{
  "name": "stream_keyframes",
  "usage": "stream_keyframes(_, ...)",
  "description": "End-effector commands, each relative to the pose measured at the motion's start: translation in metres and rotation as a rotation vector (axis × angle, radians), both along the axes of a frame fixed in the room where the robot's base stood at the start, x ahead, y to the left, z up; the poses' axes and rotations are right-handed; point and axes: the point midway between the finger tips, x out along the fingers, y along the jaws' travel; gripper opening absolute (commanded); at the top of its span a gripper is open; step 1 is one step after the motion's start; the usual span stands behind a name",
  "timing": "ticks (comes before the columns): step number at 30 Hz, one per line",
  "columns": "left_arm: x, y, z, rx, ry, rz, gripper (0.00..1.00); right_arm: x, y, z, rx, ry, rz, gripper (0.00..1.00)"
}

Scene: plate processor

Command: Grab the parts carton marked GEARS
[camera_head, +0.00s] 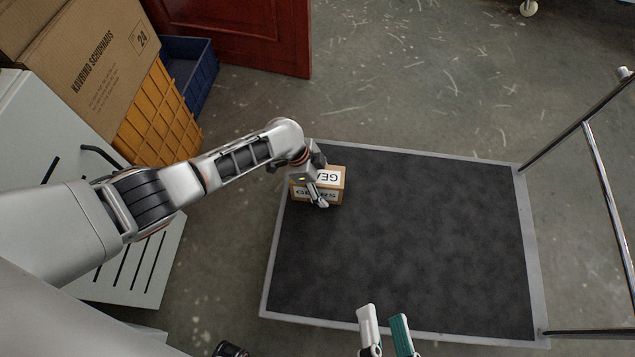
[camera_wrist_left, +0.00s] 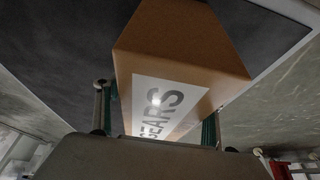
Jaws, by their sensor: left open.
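The brown parts carton (camera_head: 338,188) has white labels reading GEARS and sits at the far left corner of the dark platform cart (camera_head: 430,240). My left gripper (camera_head: 319,192) is over the carton, its arm hiding part of it. In the left wrist view the carton (camera_wrist_left: 180,50) fills the middle with its GEARS label facing the camera. The open green-padded fingers of the left gripper (camera_wrist_left: 158,108) stand on either side of it; I cannot tell whether they touch it. My right gripper (camera_head: 384,313) is open and empty over the near edge of the cart.
The rest of the cart deck is bare. Its metal handle rail (camera_head: 605,170) rises at the right. A large cardboard box (camera_head: 95,75), a yellow crate (camera_head: 160,120) and a blue crate (camera_head: 190,65) stand at the upper left, near a red door (camera_head: 250,35).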

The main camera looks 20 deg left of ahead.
Motion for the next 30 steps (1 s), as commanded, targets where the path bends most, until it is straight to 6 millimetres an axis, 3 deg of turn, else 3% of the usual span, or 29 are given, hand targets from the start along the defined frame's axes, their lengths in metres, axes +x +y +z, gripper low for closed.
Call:
stream_keyframes(13, 0.0003, -0.0003, -0.0018, 0.0, 0.0, 0.0, 0.68, -0.0011, -0.0001, -0.0025, 0.0, 0.005, 0.0, 0.4)
stream_keyframes(20, 0.0001, -0.0001, -0.002, 0.0, 0.0, 0.0, 0.11, -0.0011, -0.0002, -0.0026, -0.001, 0.005, 0.0, 0.4)
stream_keyframes(30, 0.0019, -0.0005, 0.0016, -0.001, -0.004, 0.0, 0.08, 0.0, -0.0003, -0.0003, -0.001, 0.0, 0.0, 0.4)
